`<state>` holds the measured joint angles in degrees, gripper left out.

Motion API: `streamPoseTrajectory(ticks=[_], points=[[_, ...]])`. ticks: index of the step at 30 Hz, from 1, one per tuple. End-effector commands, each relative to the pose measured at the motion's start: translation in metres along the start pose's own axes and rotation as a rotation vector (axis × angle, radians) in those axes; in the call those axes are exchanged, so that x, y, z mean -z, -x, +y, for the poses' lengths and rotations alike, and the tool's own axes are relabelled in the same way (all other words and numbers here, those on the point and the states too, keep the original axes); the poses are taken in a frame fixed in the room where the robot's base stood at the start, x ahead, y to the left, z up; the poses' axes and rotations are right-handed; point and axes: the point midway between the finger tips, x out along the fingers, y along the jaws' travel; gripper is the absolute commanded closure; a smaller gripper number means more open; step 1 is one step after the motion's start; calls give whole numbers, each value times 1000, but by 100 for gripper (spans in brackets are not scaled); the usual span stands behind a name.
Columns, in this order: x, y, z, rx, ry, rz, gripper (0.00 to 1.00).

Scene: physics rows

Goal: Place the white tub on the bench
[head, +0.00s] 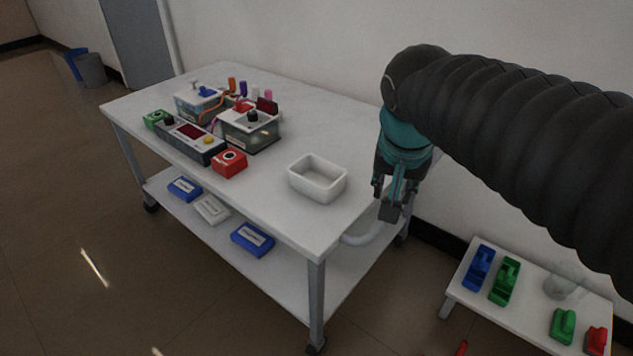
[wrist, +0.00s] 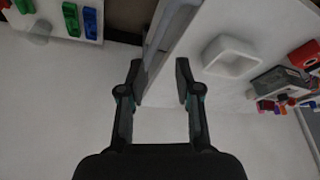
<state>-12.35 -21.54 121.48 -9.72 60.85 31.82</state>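The white tub (head: 317,178) is an open, empty-looking rectangular container, upright on the top of the white trolley (head: 240,205), near its right end. It also shows in the wrist view (wrist: 232,57), to the right of my fingers. My gripper (head: 389,197) is open with nothing held, just beyond the trolley's right end, near its push handle (head: 362,238). In the wrist view the fingers (wrist: 160,82) are wide apart, with the trolley edge and handle showing between and beyond them. The low white bench (head: 464,284) stands at the lower right, apart from the trolley.
The bench carries blue, green and red items and a clear glass-like vessel (head: 563,281). A red box (head: 229,163) and several devices crowd the trolley's left half. Boxes lie on its lower shelf. A wall runs behind. The front middle of the bench looks clear.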

Motion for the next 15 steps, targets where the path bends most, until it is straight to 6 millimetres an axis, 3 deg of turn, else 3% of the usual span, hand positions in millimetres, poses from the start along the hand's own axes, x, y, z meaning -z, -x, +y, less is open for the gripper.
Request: streamPoseTrajectory(ticks=[6,12,15], points=[[50,-19,-70,-86,-161,-14,67],[74,-33,-120,-145,-285,10,67],[79,-37,-135,-161,-322,20,67]])
